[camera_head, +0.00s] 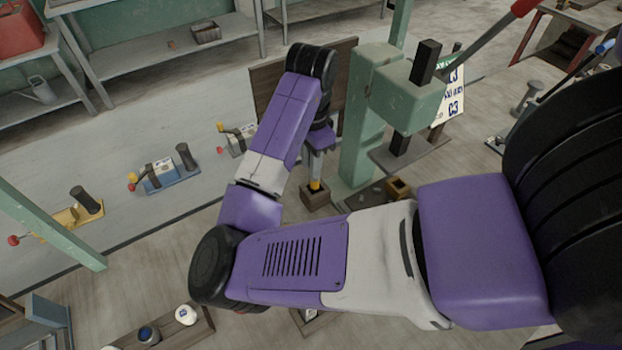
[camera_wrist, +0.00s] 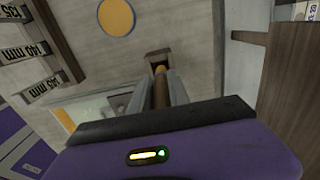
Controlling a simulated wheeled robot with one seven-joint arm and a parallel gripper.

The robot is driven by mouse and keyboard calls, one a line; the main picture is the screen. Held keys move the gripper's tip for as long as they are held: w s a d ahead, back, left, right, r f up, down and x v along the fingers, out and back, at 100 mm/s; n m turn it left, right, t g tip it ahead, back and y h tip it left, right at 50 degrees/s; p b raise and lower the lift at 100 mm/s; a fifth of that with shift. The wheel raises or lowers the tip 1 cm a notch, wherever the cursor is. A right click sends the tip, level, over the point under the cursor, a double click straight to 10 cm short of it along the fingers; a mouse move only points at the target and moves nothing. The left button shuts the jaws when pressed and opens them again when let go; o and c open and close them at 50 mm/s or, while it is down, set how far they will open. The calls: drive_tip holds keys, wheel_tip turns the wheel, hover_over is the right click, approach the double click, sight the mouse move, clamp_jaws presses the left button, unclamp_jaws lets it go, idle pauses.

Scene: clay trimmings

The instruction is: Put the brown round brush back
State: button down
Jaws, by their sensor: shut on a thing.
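My gripper (camera_head: 316,168) points down beside the green machine in the head view. It is shut on the brown round brush, whose yellow part (camera_head: 315,185) shows below the fingers. In the wrist view my gripper (camera_wrist: 163,88) has the brown shaft of the brush (camera_wrist: 160,95) between its fingers, with an orange-yellow end beyond. A small brown wooden holder (camera_head: 314,201) with a square opening stands directly under the brush. It also shows in the wrist view (camera_wrist: 153,54), with the brush end at its opening. I cannot tell how deep the end sits in it.
The green press-like machine (camera_head: 365,130) stands close to the right of my gripper. A second small wooden block (camera_head: 398,188) is at its foot. A dark upright board (camera_head: 268,95) stands behind. A yellow disc (camera_wrist: 116,17) lies at upper left in the wrist view.

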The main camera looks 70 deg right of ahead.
sight(312, 180)
drive_tip(key=shift+f, duration=2.9)
drive_tip(key=shift+f, duration=0.2)
drive_tip(key=c, duration=1.2)
unclamp_jaws()
drive_tip(key=shift+c, duration=0.2)
wheel_tip(312, 180, up, 12)
drive_tip(key=shift+r, duration=0.2)
